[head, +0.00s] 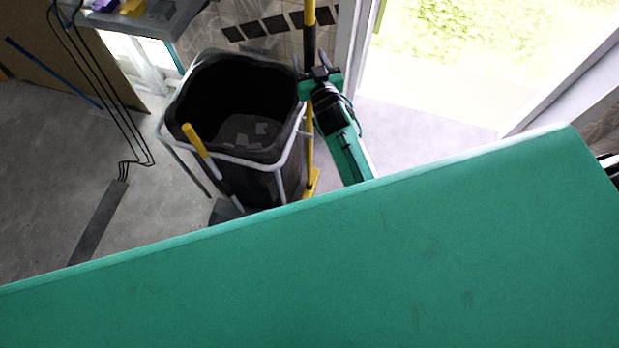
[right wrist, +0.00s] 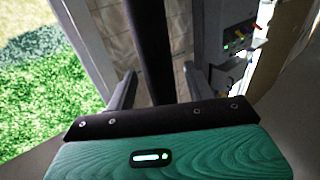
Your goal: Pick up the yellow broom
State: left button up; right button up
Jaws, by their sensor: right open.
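The yellow broom (head: 310,148) stands upright beside the black bin, with a yellow pole, a black section higher up and a yellow foot on the floor. My right gripper (head: 309,63) is open at the black section of the pole. In the right wrist view the dark pole (right wrist: 150,45) passes between the two spread fingers of the gripper (right wrist: 160,88), with a gap showing on the right side. Whether a finger touches the pole I cannot tell. My left gripper is not in view.
A black bin (head: 275,183) in a white frame stands just left of the broom. A yellow-handled tool (head: 196,141) leans at its front. A grey table (head: 150,22) is at the upper left. A bright open doorway (head: 450,55) lies to the right.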

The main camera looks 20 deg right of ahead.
jog(key=shift+w, duration=0.3)
jog(key=shift+c, duration=0.4)
grip_shut()
jog(key=shift+r, duration=0.1)
